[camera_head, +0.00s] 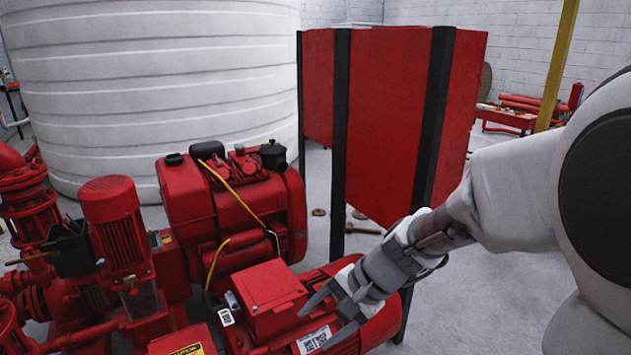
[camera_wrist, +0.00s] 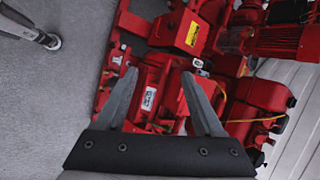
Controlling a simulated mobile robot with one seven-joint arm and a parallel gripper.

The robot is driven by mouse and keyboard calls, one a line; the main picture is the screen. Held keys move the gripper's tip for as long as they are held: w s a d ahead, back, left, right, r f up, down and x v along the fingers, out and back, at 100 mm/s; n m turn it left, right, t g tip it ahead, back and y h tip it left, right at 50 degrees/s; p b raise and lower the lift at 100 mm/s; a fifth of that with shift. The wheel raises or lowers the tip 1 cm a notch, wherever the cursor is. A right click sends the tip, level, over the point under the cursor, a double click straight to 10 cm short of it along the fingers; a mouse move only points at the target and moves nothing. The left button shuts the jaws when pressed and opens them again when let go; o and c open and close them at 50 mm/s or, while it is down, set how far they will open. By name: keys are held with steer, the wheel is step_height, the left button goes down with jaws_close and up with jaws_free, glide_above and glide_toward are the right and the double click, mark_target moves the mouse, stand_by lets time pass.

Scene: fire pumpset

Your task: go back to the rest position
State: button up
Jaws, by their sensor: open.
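My gripper (camera_head: 331,316) is at the lower middle of the head view, at the end of my white arm coming in from the right. Its two grey fingers are spread apart with nothing between them. In the wrist view my gripper (camera_wrist: 158,84) also shows open and empty, over the red pumpset. The red pumpset (camera_head: 240,205) fills the lower left of the head view. A red motor with a white label (camera_head: 314,338) lies just below and behind the fingers. The pumpset also shows in the wrist view (camera_wrist: 152,75). I cannot tell the exact gap to it.
A tall red panelled tank (camera_head: 385,120) with black posts stands behind my arm. A large white ribbed tank (camera_head: 150,80) is at the back left. A yellow post (camera_head: 557,65) and a red bench (camera_head: 508,117) are at the right. Grey floor (camera_head: 480,290) is clear below my arm.

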steer(key=s+d+r+n+t+h, duration=0.4)
steer(key=s+d+r+n+h, duration=0.35)
steer(key=s+d+r, duration=0.5)
step_height(320, 180, up, 16)
steer(key=s+p, duration=0.1)
steer(key=p, duration=1.6)
steer(key=shift+s+d+y+p, duration=0.15)
steer(key=shift+d+y+p, duration=0.1)
steer(key=shift+y+p, duration=0.15)
steer(key=shift+f+n, duration=0.1)
steer(key=shift+n, duration=0.15)
steer(key=c, duration=0.3)
steer(key=shift+d, duration=0.15)
